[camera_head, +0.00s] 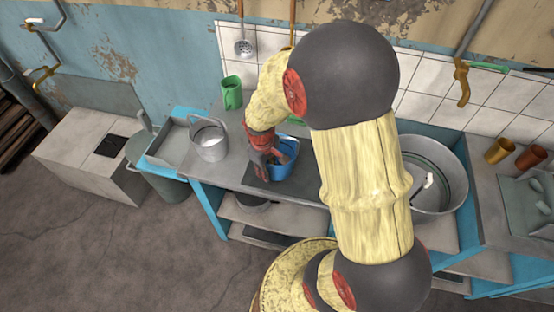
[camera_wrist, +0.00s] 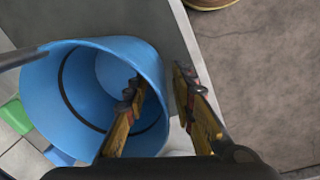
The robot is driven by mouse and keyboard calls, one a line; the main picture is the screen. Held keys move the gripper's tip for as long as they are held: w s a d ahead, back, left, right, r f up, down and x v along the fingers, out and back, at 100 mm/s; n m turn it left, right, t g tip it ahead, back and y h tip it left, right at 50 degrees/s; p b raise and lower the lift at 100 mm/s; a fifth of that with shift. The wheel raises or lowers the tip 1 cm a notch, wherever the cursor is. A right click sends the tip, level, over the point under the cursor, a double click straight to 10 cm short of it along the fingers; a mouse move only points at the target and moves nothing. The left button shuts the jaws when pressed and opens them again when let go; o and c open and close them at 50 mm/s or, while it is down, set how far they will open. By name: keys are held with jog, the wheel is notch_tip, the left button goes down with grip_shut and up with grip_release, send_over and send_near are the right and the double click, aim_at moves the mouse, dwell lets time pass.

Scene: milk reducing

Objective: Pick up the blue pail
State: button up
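The blue pail (camera_head: 285,170) stands on the grey counter, partly hidden behind my gripper in the head view. In the wrist view the pail (camera_wrist: 55,105) shows its open mouth and inside, with a dark ring within. My gripper (camera_head: 266,168) is at the pail's rim. In the wrist view my gripper (camera_wrist: 158,88) has one finger inside the pail and the other outside, with the pail wall between them. The fingers are apart, with a visible gap; I see no clear closing on the wall.
A grey metal pail (camera_head: 210,142) stands to the left on the counter (camera_head: 233,170), and a green mug (camera_head: 231,92) stands behind. A large metal basin (camera_head: 452,170) is to the right. Two orange-brown cups (camera_head: 499,150) stand farther right. A ladle (camera_head: 244,46) hangs on the wall.

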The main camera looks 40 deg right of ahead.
jog(key=shift+c, duration=0.7)
grip_shut()
